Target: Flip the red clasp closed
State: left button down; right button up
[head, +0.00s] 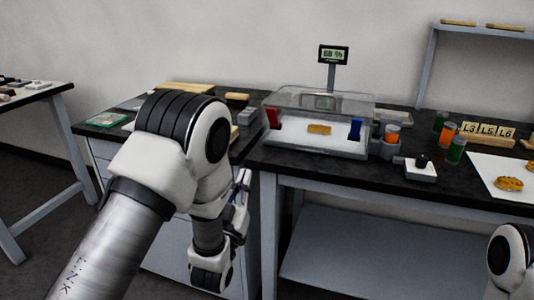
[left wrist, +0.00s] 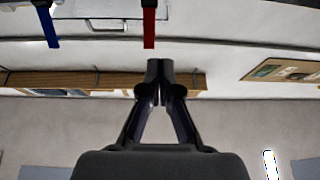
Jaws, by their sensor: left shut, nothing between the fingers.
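A blue clasp (head: 355,129) stands at the case's right side. A gilt fragment (head: 319,129) lies inside on a white floor. My left gripper (head: 244,177) is in front of the bench, lower than the red clasp and left of it, partly hidden by my own arm. In the left wrist view its fingers (left wrist: 160,68) are shut and empty. There the red clasp (left wrist: 149,25) appears just above the fingertips, apart from them in the picture, and the blue clasp (left wrist: 47,25) is farther left. My right gripper is out of view.
A display (head: 333,55) reading about 68 % stands behind the case. Right of it are jars (head: 446,133), a small white box with a black knob (head: 421,169) and letter tiles (head: 489,131). The dark bench top (head: 300,168) has a narrow bare strip before the case.

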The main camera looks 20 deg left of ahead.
pick_arm(q)
jog(key=b, duration=0.1)
jog(key=d+r+t+b, duration=0.1)
jog(key=r+t+b, duration=0.1)
jog(key=b, duration=0.1)
jog(key=shift+w+d+m+h, duration=0.15)
jog(key=shift+w+m+h, duration=0.1)
jog(key=shift+m+h, duration=0.15)
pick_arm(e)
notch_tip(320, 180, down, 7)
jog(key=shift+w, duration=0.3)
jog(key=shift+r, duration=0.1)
pick_arm(q)
jog(key=p, duration=0.3)
send_near(269, 111)
jog(key=x, duration=0.7)
jog(key=shift+w, duration=0.2)
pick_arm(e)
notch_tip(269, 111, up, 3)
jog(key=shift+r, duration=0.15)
